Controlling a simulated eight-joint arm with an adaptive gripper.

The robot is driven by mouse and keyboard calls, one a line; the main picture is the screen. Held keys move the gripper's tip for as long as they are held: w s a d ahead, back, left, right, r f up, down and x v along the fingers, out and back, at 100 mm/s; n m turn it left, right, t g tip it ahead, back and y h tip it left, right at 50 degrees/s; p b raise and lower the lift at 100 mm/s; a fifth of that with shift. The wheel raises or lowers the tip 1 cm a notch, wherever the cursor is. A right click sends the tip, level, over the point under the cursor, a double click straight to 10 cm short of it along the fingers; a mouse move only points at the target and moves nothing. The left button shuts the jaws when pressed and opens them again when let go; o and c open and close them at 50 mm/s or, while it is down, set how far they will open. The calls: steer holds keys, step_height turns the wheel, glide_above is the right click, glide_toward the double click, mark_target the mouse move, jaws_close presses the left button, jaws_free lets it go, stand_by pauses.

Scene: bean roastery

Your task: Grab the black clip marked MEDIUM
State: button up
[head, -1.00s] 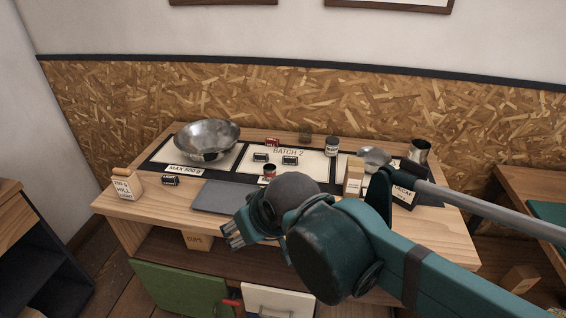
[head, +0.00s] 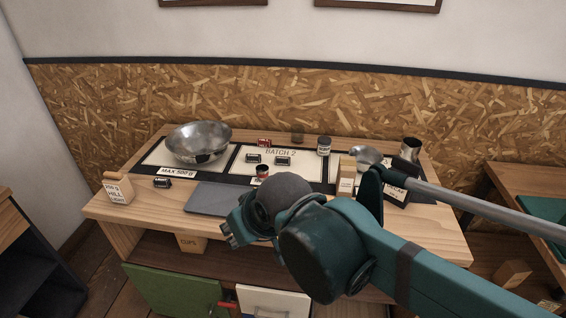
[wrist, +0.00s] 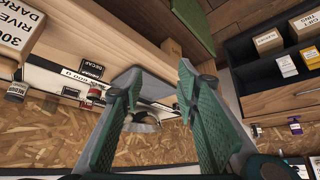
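Two small black clips with pale labels (head: 252,158) (head: 283,161) lie on the BATCH 2 card. Another black clip (head: 162,182) lies at the front left of the table, by the MAX 500 g label. In the wrist view, a black clip near the 500 g label seems to read DECAF (wrist: 90,68); another small dark clip (wrist: 70,92) shows farther off. My gripper (head: 230,236) hangs at the table's front edge, beside the grey tray and apart from the clips. In the wrist view my gripper (wrist: 160,72) is open and empty.
A metal bowl (head: 198,143) stands at the back left. A red clip (head: 264,142), a jar (head: 324,146) and a small red-topped jar (head: 262,172) stand around the BATCH 2 card. A grey tray (head: 208,197) lies in front. A metal cup (head: 410,149) stands at right.

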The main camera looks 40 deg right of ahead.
steer(key=w+d+r+n+g+p, duration=0.2)
steer(key=w+d+r+p, duration=0.35)
steer(key=w, duration=0.35)
steer(key=n+g+p, duration=0.5)
steer(key=n+p, duration=0.2)
steer(key=p, duration=0.6)
glide_above(283, 158)
steer(key=f, duration=0.7)
steer(key=shift+a+f, duration=0.2)
steer(key=shift+a, duration=0.1)
steer(key=shift+d+f+n, duration=0.3)
steer(key=shift+d+f, duration=0.15)
steer(key=shift+f, duration=1.3)
